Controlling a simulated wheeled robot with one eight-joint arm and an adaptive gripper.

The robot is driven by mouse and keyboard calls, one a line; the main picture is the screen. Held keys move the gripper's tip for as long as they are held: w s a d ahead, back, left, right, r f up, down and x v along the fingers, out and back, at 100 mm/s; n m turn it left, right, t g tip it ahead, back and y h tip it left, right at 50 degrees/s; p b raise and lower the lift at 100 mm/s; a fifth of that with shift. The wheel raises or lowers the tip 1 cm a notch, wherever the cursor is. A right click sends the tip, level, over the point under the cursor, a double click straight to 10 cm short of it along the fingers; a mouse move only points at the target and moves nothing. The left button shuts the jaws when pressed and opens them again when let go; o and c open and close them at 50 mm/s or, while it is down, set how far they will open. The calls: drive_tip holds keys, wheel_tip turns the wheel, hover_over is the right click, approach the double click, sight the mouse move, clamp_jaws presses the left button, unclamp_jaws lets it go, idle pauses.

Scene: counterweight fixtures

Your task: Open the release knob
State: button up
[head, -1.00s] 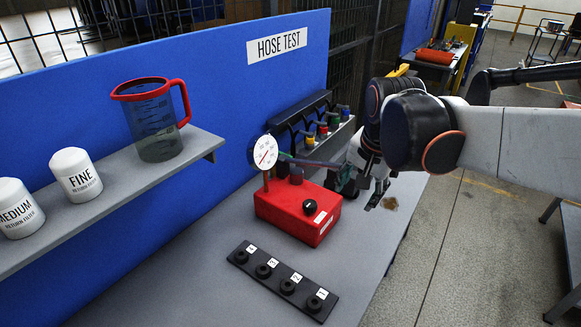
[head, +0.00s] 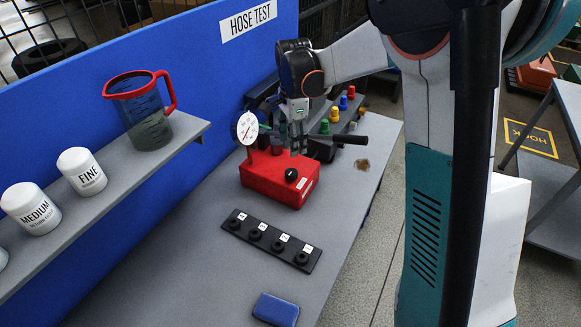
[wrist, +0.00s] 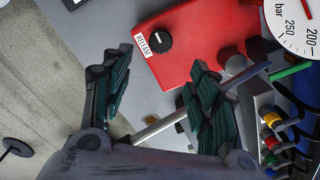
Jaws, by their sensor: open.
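The release knob (wrist: 159,41) is a round black knob with a white pointer mark, on top of the red pump box (wrist: 195,55). A white RELEASE label (wrist: 143,43) lies beside it. In the head view the knob (head: 291,174) is on the near right part of the box (head: 262,180). My gripper (head: 298,148) points down above the box's back right part. In the wrist view its two fingers (wrist: 157,80) are spread, with the knob beyond their tips and apart from them. A metal lever rod (wrist: 160,127) crosses behind the right finger.
A white dial gauge (head: 247,128) stands at the box's left. The lever's black handle (head: 350,139) sticks out right of my gripper. A rack with coloured fittings (head: 335,114) is behind. A black numbered strip (head: 272,240) and a blue block (head: 276,309) lie in front.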

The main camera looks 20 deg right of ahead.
sight(293, 171)
wheel_tip(293, 171, down, 12)
drive_tip(key=shift+r+b, duration=0.1)
drive_tip(key=shift+b, duration=0.95)
drive_tip(key=shift+c, duration=0.5)
drive_tip(key=c, duration=1)
